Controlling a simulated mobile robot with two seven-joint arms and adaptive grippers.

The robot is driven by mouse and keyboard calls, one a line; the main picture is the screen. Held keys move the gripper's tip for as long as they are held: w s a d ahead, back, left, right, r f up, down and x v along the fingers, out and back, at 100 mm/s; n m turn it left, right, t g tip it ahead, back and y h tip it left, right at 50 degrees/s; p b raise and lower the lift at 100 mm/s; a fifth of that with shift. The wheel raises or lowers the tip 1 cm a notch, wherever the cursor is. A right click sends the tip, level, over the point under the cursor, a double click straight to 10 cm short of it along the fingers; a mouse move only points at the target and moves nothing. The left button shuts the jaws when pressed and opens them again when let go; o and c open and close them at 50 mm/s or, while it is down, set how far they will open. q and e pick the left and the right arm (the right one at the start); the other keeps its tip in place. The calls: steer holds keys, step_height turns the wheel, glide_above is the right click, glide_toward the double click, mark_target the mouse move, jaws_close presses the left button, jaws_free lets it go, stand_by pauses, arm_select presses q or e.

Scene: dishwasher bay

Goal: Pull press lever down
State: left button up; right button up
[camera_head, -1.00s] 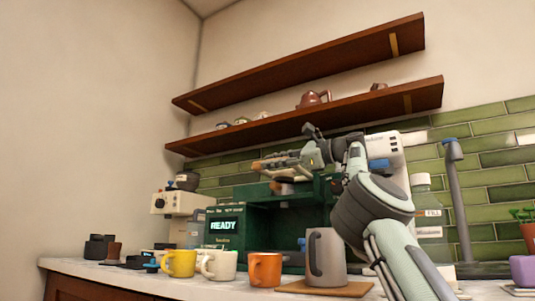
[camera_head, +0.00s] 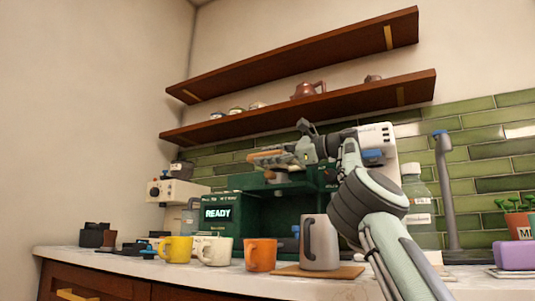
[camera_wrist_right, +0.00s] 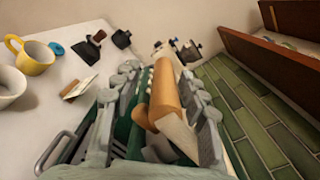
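The green press machine (camera_head: 222,226) stands on the counter, its screen reading READY. My right gripper (camera_head: 268,158) is above it, reaching in from the right. An orange-brown wooden cylinder, apparently the lever handle (camera_wrist_right: 166,88), lies lengthwise between its fingers in the right wrist view. In that view the right gripper (camera_wrist_right: 160,85) has its fingers spread. The handle lies close to the right-hand finger, with a gap toward the left-hand one. The handle's end also shows in the head view (camera_head: 262,156). Where the lever joins the machine is hidden. My left gripper is out of view.
A yellow mug (camera_head: 178,250), a white mug (camera_head: 214,251) and an orange mug (camera_head: 260,255) stand before the machine. A grey pitcher (camera_head: 320,243) stands on a board at their right. A wooden shelf (camera_head: 300,107) runs above the gripper.

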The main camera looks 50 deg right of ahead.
steer(key=shift+s+d+f, duration=0.1)
steer(key=shift+d+f, duration=0.05)
steer(key=shift+d, duration=0.3)
steer(key=v, duration=0.7)
steer(key=shift+s, duration=0.3)
steer(key=shift+w, duration=0.1)
